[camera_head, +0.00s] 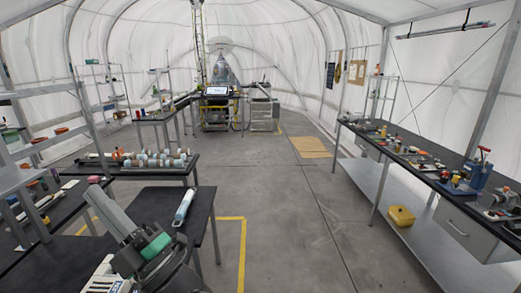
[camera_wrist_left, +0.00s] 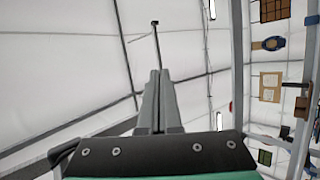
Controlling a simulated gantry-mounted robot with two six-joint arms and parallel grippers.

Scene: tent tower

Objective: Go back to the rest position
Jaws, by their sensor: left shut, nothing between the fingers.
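My left gripper (camera_head: 102,192) is in the lower left of the head view, in front of the nearest black table. Its grey fingers point up and to the left, beyond a green and dark wrist. In the left wrist view the two fingers of my left gripper (camera_wrist_left: 159,75) lie together, shut and empty, with the white tent wall behind them. My right gripper is not in view.
A white-and-blue cylinder (camera_head: 184,204) lies on the nearest black table (camera_head: 205,198), right of my left gripper. Several cylinders lie on a table behind it. A long workbench (camera_head: 405,157) with tools lines the right side. The central floor (camera_head: 285,215) is clear.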

